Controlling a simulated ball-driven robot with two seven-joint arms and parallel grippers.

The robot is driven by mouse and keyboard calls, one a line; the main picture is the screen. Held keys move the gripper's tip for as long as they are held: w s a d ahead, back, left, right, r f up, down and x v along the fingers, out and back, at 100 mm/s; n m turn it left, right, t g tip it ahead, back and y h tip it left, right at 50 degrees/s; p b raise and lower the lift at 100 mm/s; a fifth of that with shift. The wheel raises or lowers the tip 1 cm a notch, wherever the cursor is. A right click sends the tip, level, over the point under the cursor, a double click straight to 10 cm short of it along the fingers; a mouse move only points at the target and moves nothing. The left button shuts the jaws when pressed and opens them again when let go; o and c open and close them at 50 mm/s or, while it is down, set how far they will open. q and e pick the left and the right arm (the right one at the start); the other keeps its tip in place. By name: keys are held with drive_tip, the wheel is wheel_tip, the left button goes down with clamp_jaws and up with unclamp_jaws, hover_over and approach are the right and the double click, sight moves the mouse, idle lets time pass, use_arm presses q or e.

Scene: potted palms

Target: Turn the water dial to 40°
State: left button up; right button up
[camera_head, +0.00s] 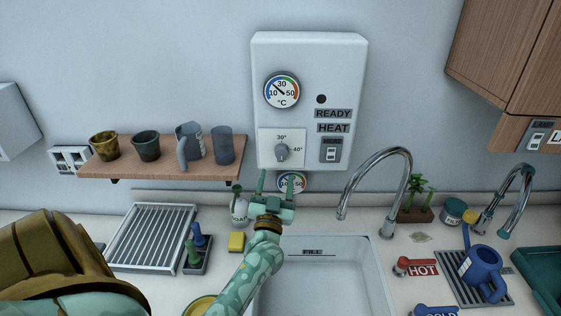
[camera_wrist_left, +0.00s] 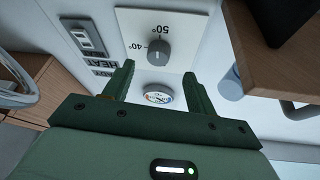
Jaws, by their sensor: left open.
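The water dial (camera_head: 281,152) is a small grey knob on a white plate on the heater box (camera_head: 351,60). In the head view 30° is above it and 40° to its right. The left wrist view shows the dial (camera_wrist_left: 158,52) upside down, with 50° and 40° beside it. I cannot surely tell its pointer's direction, though it seems nearer 30°. My left gripper (camera_head: 277,182) is open and empty, just below the dial in the head view. Its fingertips (camera_wrist_left: 157,72) flank the space before the knob, apart from it. My right gripper is not in view.
A switch (camera_head: 331,149) sits right of the dial. A cup shelf (camera_head: 190,167) is left, a tall faucet (camera_head: 375,160) right, and the sink (camera_head: 316,280) below.

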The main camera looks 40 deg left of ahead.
sight(280, 157)
use_arm(q)
drive_tip(key=b+x, duration=0.1)
drive_tip(key=x, duration=0.5)
drive_tip(key=shift+r, duration=0.1)
drive_tip(key=shift+w+a+r, duration=0.15)
drive_tip(key=shift+w+a, duration=0.15)
drive_tip(key=shift+w, duration=0.1)
drive_tip(key=shift+d, duration=0.1)
drive_tip(key=shift+c, duration=1)
drive_tip(key=c, duration=0.8)
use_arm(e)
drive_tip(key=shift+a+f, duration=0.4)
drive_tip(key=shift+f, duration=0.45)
